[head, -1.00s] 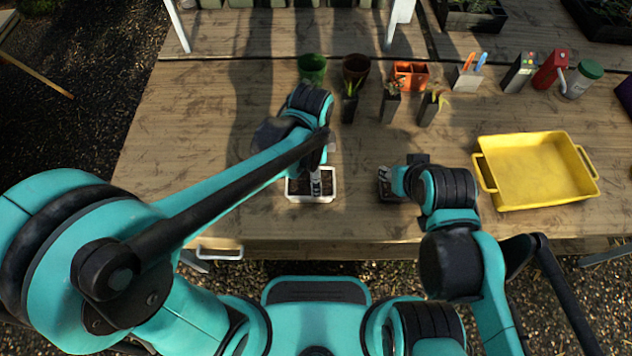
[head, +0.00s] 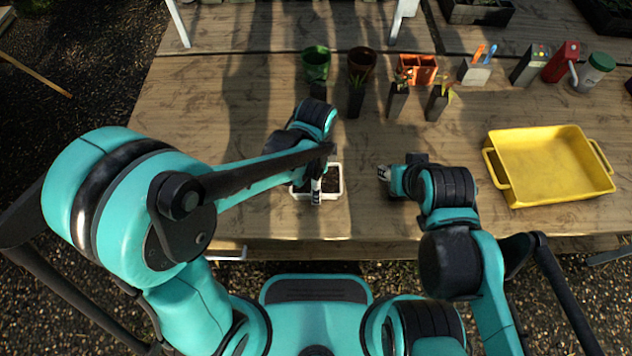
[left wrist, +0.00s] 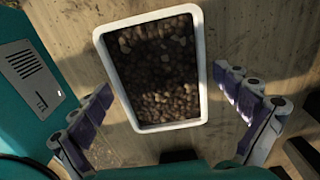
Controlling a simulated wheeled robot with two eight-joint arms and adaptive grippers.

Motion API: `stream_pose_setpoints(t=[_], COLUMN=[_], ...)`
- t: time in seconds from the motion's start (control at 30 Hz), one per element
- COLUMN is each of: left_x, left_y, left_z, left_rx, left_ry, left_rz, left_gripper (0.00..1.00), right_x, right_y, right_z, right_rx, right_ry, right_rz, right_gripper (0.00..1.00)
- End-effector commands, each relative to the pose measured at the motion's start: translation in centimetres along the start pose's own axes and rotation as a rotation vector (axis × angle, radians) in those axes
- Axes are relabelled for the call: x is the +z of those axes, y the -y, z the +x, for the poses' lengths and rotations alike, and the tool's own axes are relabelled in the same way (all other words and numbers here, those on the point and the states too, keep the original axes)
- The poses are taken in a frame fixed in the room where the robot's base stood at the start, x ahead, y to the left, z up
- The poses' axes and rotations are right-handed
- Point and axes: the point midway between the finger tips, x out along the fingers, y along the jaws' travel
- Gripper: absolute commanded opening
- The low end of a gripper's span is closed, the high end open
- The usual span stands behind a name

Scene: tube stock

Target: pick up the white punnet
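The white punnet (head: 341,182) stands on the wooden table near its front edge, holding brown pebbly fill. In the left wrist view the punnet (left wrist: 203,90) lies slightly tilted in the picture between the two fingers. My left gripper (head: 317,190) is over the punnet and hides part of it; it also shows in the left wrist view (left wrist: 162,82). Its fingers are spread wide, with visible gaps on both sides of the punnet. My right gripper (head: 384,173) is low over the table, right of the punnet; its opening is too small to judge.
A yellow tray (head: 494,177) sits on the right. Behind are a green pot (head: 316,64), a brown pot (head: 361,62), an orange container (head: 417,69) and several dark pots, some with seedlings. The table's front edge (head: 300,236) is close. Table between punnet and right gripper is clear.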

Motion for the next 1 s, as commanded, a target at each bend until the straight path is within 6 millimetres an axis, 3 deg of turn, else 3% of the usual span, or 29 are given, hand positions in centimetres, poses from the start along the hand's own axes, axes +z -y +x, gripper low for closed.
stream_pose_setpoints(t=[0.03,0.2,0.63,0.87,1.0], left_x=[0.0,0.0,0.0,0.0,-2.9], left_y=[0.0,0.0,0.0,0.0,0.5], left_z=[0.0,0.0,-0.8,-4.4,-6.2], left_rx=[0.0,0.0,0.0,0.0,0.0], left_ry=[0.0,0.0,0.0,0.0,0.0], left_rz=[0.0,0.0,-0.001,0.0,0.005], left_gripper=[0.84,0.39,0.39,0.39,0.39], right_x=[0.0,0.0,-0.3,-1.4,-2.0], right_y=[0.0,0.0,0.0,0.0,0.0], right_z=[0.0,0.0,-0.4,-2.0,-2.9], right_rx=[0.0,0.0,0.0,0.0,0.0], right_ry=[0.0,0.0,0.0,0.0,0.0], right_rz=[0.0,0.0,0.0,0.0,0.0], right_gripper=[0.4,0.4,0.4,0.4,0.4])
